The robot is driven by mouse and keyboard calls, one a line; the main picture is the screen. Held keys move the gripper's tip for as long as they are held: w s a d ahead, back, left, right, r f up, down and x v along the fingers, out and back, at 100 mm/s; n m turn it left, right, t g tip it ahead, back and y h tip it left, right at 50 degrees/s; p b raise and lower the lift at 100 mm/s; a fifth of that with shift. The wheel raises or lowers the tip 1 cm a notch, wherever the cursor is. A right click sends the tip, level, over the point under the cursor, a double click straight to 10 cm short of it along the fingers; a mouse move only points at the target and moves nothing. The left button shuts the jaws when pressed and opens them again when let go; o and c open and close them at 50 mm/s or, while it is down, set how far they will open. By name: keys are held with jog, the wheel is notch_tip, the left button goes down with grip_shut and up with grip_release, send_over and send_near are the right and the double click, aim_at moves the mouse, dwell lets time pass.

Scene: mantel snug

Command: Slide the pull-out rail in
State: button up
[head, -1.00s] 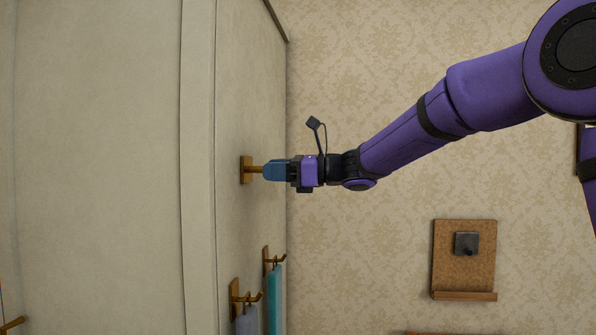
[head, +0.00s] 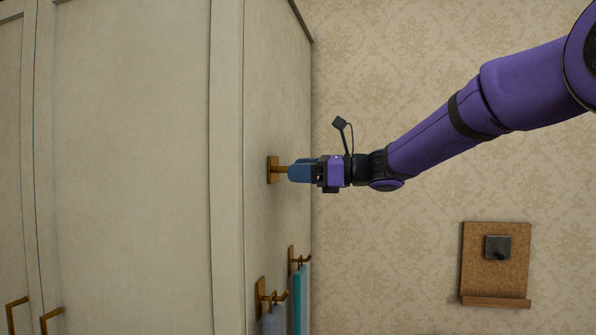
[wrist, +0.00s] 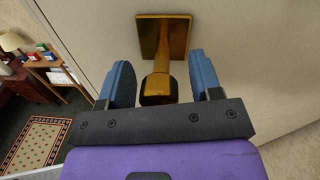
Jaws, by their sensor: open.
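The pull-out rail (head: 281,169) is a short brass rod on a square brass plate, fixed to the side panel of a cream wardrobe. It stands out toward my gripper. My gripper (head: 293,171) has blue fingers and points left at it. In the wrist view the rail's rod and knobbed end (wrist: 158,88) lie between the two spread fingers of my gripper (wrist: 161,82), with a gap visible on each side. The fingers are open. How far the rod reaches out is partly hidden by the fingers in the head view.
The wardrobe (head: 135,150) fills the left. Below the rail, brass hooks (head: 272,297) hold hanging teal and lilac cloths (head: 299,300). A cork board (head: 495,260) hangs on the patterned wall at right. The wrist view shows a desk (wrist: 62,75) and a rug (wrist: 38,142).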

jog(key=v, duration=1)
jog(key=shift+d, duration=0.1)
